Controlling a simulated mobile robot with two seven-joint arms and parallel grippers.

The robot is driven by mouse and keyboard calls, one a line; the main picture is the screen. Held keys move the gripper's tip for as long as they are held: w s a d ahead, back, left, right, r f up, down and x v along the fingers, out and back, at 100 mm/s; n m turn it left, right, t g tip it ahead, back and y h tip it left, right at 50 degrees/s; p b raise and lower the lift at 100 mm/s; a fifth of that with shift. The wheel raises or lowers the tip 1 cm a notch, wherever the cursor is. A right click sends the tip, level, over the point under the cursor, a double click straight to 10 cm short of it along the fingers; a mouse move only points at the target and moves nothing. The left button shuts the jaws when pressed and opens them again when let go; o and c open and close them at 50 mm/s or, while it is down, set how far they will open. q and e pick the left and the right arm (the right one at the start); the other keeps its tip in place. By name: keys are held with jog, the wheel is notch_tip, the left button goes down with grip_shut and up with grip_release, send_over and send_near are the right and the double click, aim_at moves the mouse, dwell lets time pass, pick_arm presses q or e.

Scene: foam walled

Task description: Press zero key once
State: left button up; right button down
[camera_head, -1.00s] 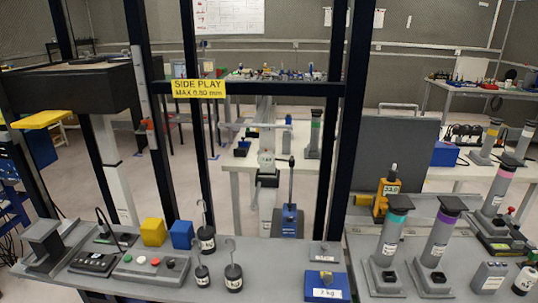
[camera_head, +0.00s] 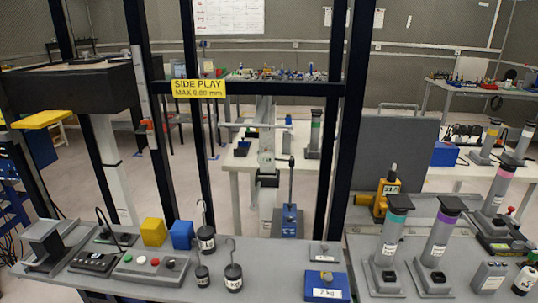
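No key marked zero can be read in the head view. A small dark keypad unit (camera_head: 92,263) lies at the front left of the grey bench, its key labels too small to read. Beside it is a grey button box (camera_head: 150,268) with green, red, white and black round tops. Neither of my grippers is in view.
Yellow (camera_head: 153,232) and blue (camera_head: 182,235) blocks and several dark hooked weights (camera_head: 233,278) stand on the bench. Black frame posts (camera_head: 196,130) with a crossbar rise above the bench. Grey columns (camera_head: 388,245) crowd the right.

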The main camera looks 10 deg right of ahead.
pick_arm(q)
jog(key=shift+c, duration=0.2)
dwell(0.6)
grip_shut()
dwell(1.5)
